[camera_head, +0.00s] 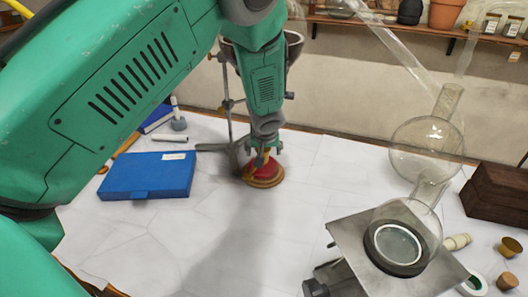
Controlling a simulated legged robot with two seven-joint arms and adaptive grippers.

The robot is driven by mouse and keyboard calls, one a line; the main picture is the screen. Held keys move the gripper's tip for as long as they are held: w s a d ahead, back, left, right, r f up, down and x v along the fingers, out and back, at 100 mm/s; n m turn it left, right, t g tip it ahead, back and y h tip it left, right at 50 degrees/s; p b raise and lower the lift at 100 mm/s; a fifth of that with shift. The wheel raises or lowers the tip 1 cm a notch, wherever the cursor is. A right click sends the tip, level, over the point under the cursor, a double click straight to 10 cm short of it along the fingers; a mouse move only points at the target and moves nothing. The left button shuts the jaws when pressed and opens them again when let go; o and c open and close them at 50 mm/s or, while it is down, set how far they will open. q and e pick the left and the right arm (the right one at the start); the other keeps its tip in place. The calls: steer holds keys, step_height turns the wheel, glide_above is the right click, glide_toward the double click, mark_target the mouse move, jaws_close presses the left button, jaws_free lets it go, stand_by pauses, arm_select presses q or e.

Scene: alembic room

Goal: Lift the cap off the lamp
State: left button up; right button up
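A small red object with a brass-coloured round base (264,178) stands on the white table, left of the picture's middle; it looks like the lamp, but I cannot make out its cap as a separate part. My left arm comes in from the left, and my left gripper (262,157) points down right at the top of the red object. The gripper covers that top, so I cannot tell whether its fingers are open or closed on it. My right gripper is not in view.
A blue case (148,176) lies to the left. A metal stand (229,100) rises just behind the lamp. A glass retort (428,147) stands at right behind a square metal plate (350,234). A dark wooden box (497,196) is far right. The table's front middle is clear.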

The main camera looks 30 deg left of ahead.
arm_select(q)
steer(key=shift+a, duration=0.1)
steer(key=c, duration=1.2)
steer(key=shift+c, duration=0.2)
steer(key=shift+r, duration=0.15)
